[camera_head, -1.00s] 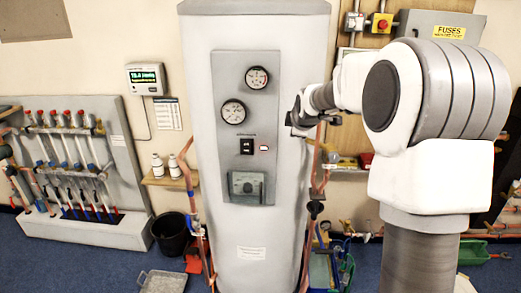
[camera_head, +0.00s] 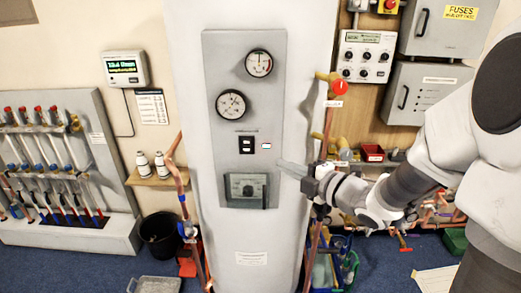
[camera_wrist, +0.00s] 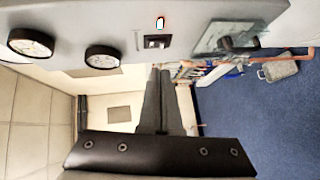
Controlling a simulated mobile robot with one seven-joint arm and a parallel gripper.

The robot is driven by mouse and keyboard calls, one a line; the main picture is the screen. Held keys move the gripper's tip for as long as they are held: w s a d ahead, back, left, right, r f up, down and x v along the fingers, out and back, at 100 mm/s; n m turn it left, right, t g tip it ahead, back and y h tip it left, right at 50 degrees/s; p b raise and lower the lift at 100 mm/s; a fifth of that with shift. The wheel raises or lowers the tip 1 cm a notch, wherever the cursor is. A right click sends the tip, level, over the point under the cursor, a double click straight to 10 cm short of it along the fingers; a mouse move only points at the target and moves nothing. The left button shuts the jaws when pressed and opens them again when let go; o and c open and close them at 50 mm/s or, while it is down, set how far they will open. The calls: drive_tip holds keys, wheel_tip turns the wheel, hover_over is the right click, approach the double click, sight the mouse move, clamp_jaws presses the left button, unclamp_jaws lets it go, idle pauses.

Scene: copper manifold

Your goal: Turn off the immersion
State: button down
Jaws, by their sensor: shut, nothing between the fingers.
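The tall pale cylinder (camera_head: 240,230) carries a grey control panel (camera_head: 222,175). On the panel is a small black switch (camera_head: 246,144) with a small lit indicator (camera_head: 266,146) at its right. I cannot make out the switch position. My gripper (camera_head: 281,164) is shut and empty, its fingertips at the panel's right edge, lower than the switch and to its right. In the wrist view the fingers (camera_wrist: 160,72) point towards the panel, with the switch (camera_wrist: 157,41) and lit indicator (camera_wrist: 160,23) beyond the tips. Contact with the panel cannot be told.
Two dials, upper (camera_head: 259,63) and lower (camera_head: 231,104), sit above the switch; a grey control box (camera_head: 247,188) sits below. Copper pipes and a red-handled valve (camera_head: 340,88) stand right of the cylinder. A white controller (camera_head: 367,57) and fuse box (camera_head: 440,28) hang on the wall.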

drive_tip(key=shift+s+a+g+y, duration=0.3)
drive_tip(key=shift+s+a+y, duration=0.25)
drive_tip(key=shift+s, duration=0.35)
drive_tip(key=shift+w+a, duration=0.1)
approach(243, 149)
drive_tip(key=a, duration=0.4)
drive_tip(key=w, duration=0.1)
drive_tip(key=w+p, duration=0.1)
drive_tip(key=w, duration=0.2)
drive_tip(key=shift+a+f, duration=0.1)
drive_tip(key=shift+f, duration=0.25)
drive_tip(key=shift+w, duration=0.1)
drive_tip(key=shift+f, duration=0.1)
